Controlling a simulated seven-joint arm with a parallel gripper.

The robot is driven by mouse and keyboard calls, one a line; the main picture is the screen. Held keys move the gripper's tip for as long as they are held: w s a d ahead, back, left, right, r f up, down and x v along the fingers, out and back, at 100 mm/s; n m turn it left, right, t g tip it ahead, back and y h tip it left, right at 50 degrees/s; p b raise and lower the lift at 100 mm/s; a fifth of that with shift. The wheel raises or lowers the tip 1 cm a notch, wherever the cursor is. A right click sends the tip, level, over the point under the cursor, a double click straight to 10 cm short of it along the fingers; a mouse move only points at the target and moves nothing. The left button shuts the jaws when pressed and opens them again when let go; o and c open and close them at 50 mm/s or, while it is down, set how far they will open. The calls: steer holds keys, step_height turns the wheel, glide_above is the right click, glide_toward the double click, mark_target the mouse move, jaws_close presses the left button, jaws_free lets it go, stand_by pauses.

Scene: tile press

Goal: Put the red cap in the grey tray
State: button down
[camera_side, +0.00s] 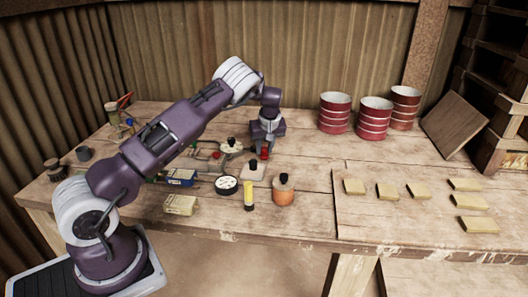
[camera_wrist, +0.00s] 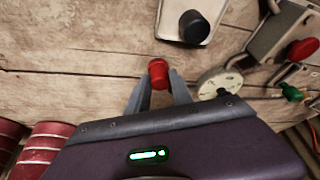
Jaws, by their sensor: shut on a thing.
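The red cap (camera_wrist: 158,72) is a small red cylinder between the fingertips of my gripper (camera_wrist: 160,88) in the wrist view. My gripper is shut on it, close to the wooden bench; I cannot tell whether the cap touches the wood. In the side view the cap (camera_side: 265,153) shows just below my gripper (camera_side: 264,146). A pale flat plate (camera_wrist: 208,37) with a black knob on it lies just beyond the cap; the plate (camera_side: 250,177) also shows in the side view. I cannot make out for sure which thing is the grey tray.
A round pale disc (camera_wrist: 215,82) and a metal fixture (camera_wrist: 278,35) with a red knob are right of my gripper in the wrist view. Red striped tins (camera_side: 335,112) stand at the back. An orange jar (camera_side: 284,192) and yellow-topped stick (camera_side: 249,196) stand in front.

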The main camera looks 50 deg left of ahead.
mark_target(264, 149)
step_height(264, 149, up, 10)
steer(key=s+d, duration=0.6)
steer(key=s, duration=0.3)
steer(key=f, duration=1)
steer(key=shift+s+d, duration=0.2)
steer(key=shift+s, duration=0.2)
steer(key=shift+f, duration=0.15)
steer(key=shift+f, duration=0.1)
steer(key=c, duration=1.1)
jaws_free()
steer(key=shift+c, duration=0.2)
